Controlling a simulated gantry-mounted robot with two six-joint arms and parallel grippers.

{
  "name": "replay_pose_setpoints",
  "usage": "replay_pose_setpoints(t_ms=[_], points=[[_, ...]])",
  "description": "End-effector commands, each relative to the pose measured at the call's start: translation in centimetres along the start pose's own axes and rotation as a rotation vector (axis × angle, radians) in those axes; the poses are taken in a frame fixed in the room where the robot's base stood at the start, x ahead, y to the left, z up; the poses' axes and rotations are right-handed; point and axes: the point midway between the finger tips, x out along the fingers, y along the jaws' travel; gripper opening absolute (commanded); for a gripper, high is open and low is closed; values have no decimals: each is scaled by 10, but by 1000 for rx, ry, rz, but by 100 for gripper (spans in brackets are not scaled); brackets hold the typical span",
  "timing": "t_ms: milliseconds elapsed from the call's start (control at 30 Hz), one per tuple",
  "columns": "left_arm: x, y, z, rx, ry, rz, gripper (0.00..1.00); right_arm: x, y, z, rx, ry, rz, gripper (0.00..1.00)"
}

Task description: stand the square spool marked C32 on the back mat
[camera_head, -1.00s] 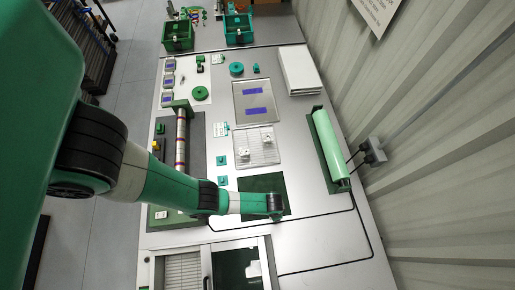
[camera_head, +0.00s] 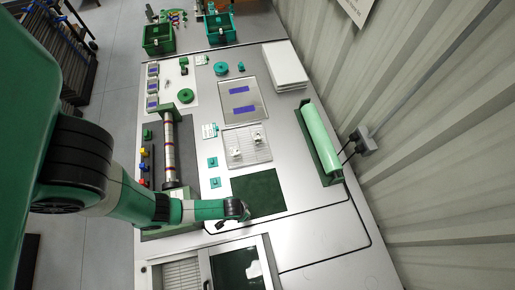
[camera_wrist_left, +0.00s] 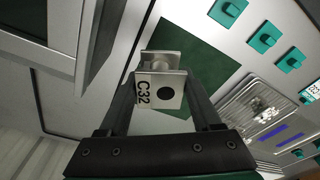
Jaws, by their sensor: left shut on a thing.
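The square spool marked C32 (camera_wrist_left: 160,93) is a small pale metal piece with square flanges; the near flange carries the C32 label and a dark round hole. My left gripper (camera_wrist_left: 165,105) is shut on it, a finger on each side. In the head view my left gripper (camera_head: 224,222) is at the near left corner of a dark green mat (camera_head: 260,192); the spool is too hidden there to make out. The mat also shows behind the spool in the left wrist view (camera_wrist_left: 200,60). The height of the spool above the table is unclear. My right gripper is not in view.
A wire rack tray (camera_head: 247,146) holding small white pieces lies beyond the mat. Small teal blocks (camera_head: 214,182) lie to its left. A long green roller (camera_head: 319,138) is at the right. A framed window panel (camera_head: 238,268) is in front. The mat looks bare.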

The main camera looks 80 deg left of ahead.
Motion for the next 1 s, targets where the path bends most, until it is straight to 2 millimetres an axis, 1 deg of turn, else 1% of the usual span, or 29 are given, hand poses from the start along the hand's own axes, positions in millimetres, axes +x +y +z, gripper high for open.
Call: replay_pose_setpoints(t_ms=[133, 367, 400, 500, 600, 767, 833, 933, 1000], points=[[20, -7, -24, -11, 3, 0, 0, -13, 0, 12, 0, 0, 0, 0], [59, -27, -84, -9, 4, 0, 0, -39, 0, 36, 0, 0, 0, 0], [76, -28, -88, -5, 2, 0, 0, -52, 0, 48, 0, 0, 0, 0], [97, -33, -102, -3, 2, 0, 0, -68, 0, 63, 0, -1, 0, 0], [105, -36, -110, -1, 2, 0, 0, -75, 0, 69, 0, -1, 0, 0], [104, -37, -114, 0, 1, 0, 0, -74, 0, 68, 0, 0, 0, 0], [108, -38, -115, 0, 1, 0, 0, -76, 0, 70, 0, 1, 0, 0], [124, -40, -121, 0, 2, 0, 0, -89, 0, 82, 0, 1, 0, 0], [138, -39, -117, 1, 0, 0, 0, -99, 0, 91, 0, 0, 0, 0]])
